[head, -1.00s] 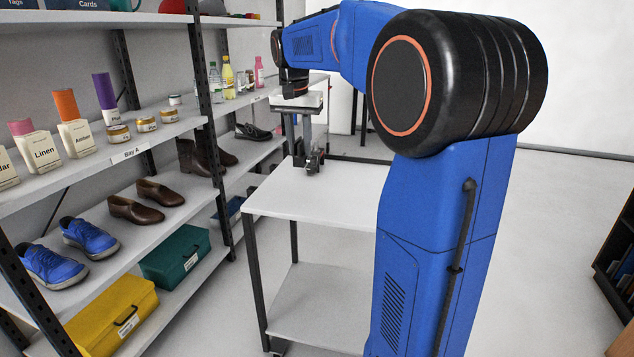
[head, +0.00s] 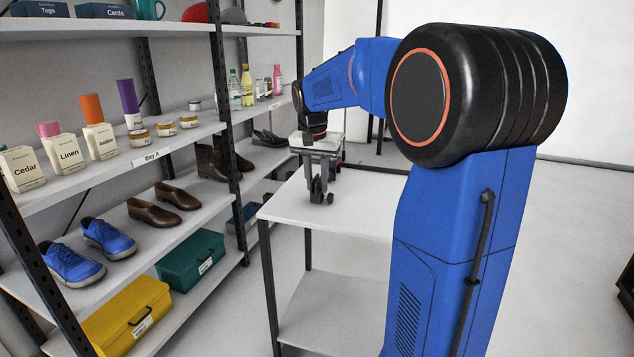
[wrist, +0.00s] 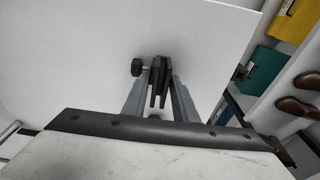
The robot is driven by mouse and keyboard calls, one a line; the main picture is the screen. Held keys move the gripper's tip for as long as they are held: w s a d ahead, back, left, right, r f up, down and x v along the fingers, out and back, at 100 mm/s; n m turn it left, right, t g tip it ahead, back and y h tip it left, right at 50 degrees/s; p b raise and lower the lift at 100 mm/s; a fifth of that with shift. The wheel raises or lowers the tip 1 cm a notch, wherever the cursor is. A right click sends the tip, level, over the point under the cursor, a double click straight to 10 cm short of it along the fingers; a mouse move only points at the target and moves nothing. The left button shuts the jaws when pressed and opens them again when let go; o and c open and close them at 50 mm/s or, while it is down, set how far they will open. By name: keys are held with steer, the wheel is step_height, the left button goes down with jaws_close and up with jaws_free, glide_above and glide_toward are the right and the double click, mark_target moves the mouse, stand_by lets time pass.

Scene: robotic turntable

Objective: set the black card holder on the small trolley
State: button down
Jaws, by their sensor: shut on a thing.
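The small trolley (head: 365,212) has a white top, dark legs and a lower shelf, and stands in front of the shelving. My gripper (head: 321,190) points down over the left part of its top. It is shut on a small black piece, the black card holder (wrist: 158,78), which shows between the fingertips in the wrist view. In the head view the holder is small and partly covered by the fingers. It is at or just above the white top; I cannot tell whether it touches. The trolley top (wrist: 70,60) fills most of the wrist view behind it.
Shelving on the left holds shoes, bottles, jars, a teal box (head: 190,260) and a yellow box (head: 128,318). A shelf post (head: 228,130) stands left of my gripper. The visible trolley top is otherwise bare. Open floor lies at right.

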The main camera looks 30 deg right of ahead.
steer(key=c, duration=1.4)
jaws_free()
steer(key=shift+f, duration=0.1)
steer(key=shift+c, duration=0.2)
step_height(320, 180, up, 12)
steer(key=s+a, duration=0.1)
steer(key=s+a+f+n+t, duration=0.1)
steer(key=s+a+f+n, duration=0.2)
steer(key=s+a, duration=0.35)
steer(key=s+a+f+n+t, duration=0.1)
steer(key=s+a+f+n, duration=0.2)
steer(key=s, duration=0.7)
steer(key=s+a+f+n+t+y, duration=0.1)
steer(key=s+a+f+n, duration=0.2)
steer(key=s+f, duration=1.1)
steer(key=shift+a+f+n+t, duration=0.25)
steer(key=shift+a+n+t, duration=0.15)
steer(key=shift+a, duration=0.3)
steer(key=shift+s, duration=0.1)
